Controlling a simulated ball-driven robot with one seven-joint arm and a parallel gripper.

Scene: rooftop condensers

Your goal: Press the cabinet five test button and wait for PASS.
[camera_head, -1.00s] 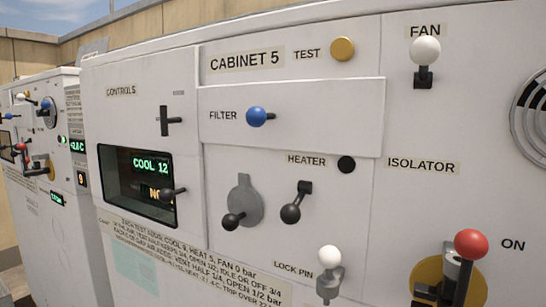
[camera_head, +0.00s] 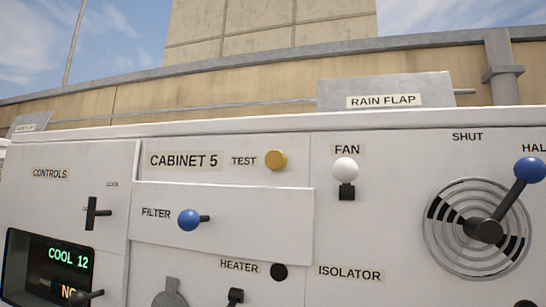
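Cabinet 5 (camera_head: 330,220) is a white unit whose front fills the lower part of the view. Its test button (camera_head: 276,160) is a round yellow knob right of the label TEST, near the top edge, and nothing touches it. The display (camera_head: 50,265) at the lower left reads COOL 12 in green, with an orange line under it that starts NO and is partly cut off. No PASS shows. My gripper is not in view.
The blue filter knob (camera_head: 189,220) sits below the button. The white-knobbed fan switch (camera_head: 346,172) is to its right, then the round vent with a blue-knobbed lever (camera_head: 528,170). A grey rain flap (camera_head: 385,90) stands on top, before a parapet wall (camera_head: 200,90).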

